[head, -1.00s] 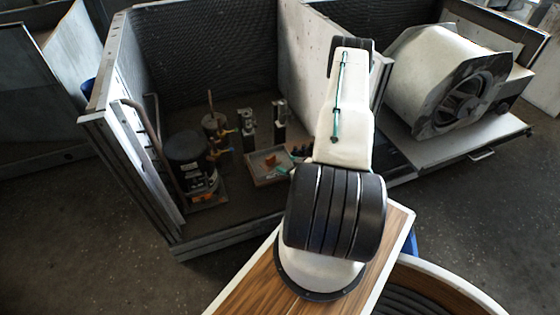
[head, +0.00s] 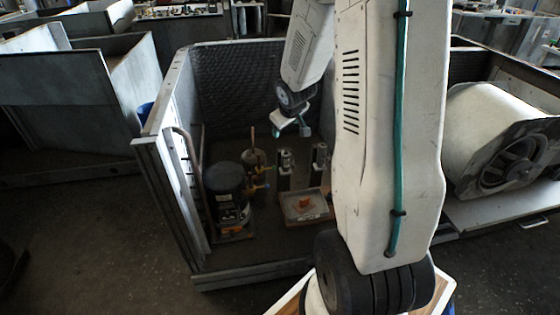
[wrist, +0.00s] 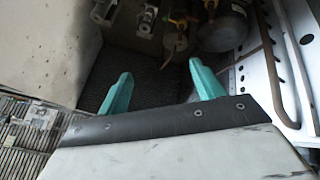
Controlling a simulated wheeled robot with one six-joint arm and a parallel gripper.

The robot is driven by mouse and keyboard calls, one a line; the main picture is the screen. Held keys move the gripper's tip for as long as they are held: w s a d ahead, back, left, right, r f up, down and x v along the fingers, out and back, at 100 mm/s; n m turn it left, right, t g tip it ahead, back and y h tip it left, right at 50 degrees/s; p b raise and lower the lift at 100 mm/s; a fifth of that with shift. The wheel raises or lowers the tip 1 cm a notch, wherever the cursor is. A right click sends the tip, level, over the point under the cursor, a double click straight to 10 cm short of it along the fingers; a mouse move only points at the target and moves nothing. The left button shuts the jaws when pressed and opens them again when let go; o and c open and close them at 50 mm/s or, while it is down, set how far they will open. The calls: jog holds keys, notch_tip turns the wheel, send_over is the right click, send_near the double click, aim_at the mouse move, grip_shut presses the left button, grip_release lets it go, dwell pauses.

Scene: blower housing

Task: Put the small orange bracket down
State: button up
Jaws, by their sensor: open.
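The small orange bracket (head: 305,202) lies in a shallow light tray (head: 308,217) on the floor of the open housing in the head view. My gripper (head: 291,130) hangs above and behind the tray, well apart from the bracket. Its teal fingers are spread, and they show in the wrist view (wrist: 160,72) with nothing between them. I cannot make out the bracket in the wrist view.
A black compressor (head: 227,190) stands left of the tray, with pipes and brass valves beside it. Two metal fixtures (head: 285,168) stand behind the tray. A white blower drum (head: 490,140) sits at the right. Metal walls enclose the bay.

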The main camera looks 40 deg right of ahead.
jog(key=s+a+r+g+y, duration=0.1)
jog(key=s+a+r, duration=0.7)
jog(key=a, duration=0.3)
jog(key=s+a+r+g+y, duration=0.1)
jog(key=s+a+r+g, duration=0.1)
jog(key=s+a+r, duration=0.7)
jog(key=s+a+g+y, duration=0.1)
jog(key=s+a, duration=0.7)
jog(key=s, duration=0.2)
jog(key=shift+s+y, duration=0.3)
jog(key=shift+r, duration=0.1)
